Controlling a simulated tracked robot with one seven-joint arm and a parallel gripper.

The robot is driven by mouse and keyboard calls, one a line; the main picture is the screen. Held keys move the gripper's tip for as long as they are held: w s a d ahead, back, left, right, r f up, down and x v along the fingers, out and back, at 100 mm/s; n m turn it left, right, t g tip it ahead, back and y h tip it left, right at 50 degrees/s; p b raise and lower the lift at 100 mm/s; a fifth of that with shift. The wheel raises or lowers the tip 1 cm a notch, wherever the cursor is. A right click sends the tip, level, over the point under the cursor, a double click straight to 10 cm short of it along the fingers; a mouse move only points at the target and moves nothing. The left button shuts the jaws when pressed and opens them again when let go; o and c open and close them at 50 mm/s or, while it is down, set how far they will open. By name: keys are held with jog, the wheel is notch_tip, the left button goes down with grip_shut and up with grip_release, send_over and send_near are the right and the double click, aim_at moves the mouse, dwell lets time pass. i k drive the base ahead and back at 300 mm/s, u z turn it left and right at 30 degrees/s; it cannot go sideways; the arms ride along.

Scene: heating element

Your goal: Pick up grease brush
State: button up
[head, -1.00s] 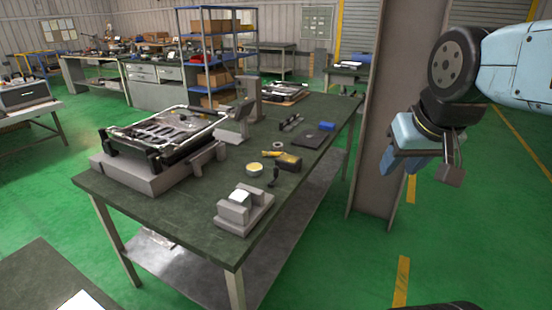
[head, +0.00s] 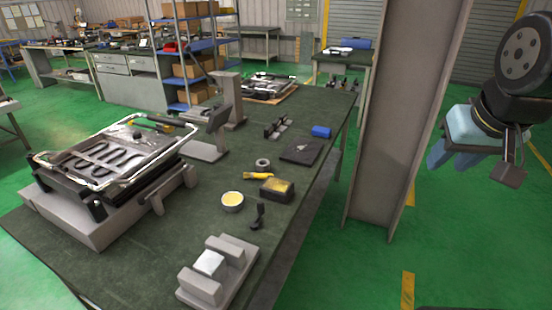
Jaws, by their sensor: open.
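The grease brush is hard to single out. A small dark upright item (head: 258,215) stands on the workbench beside a round tin with yellow contents (head: 232,201), and its shape is too small to name surely. A yellow-handled item (head: 257,176) lies just behind the tin, next to a dark and yellow block (head: 277,189). My gripper (head: 450,157), with light blue fingers, is open and empty. It hangs in the air at the right, beyond the steel column and well away from these items.
The green-topped workbench (head: 130,256) carries a framed heating-element assembly (head: 120,160) on the left. A grey block fixture (head: 218,272) sits near the front edge. A steel column (head: 405,110) stands between bench and gripper. The green floor (head: 340,280) is clear right of the bench.

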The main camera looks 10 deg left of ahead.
aim_at(261, 176)
jog(key=u, duration=0.05)
jog(key=i, duration=0.85)
jog(key=u, duration=0.4)
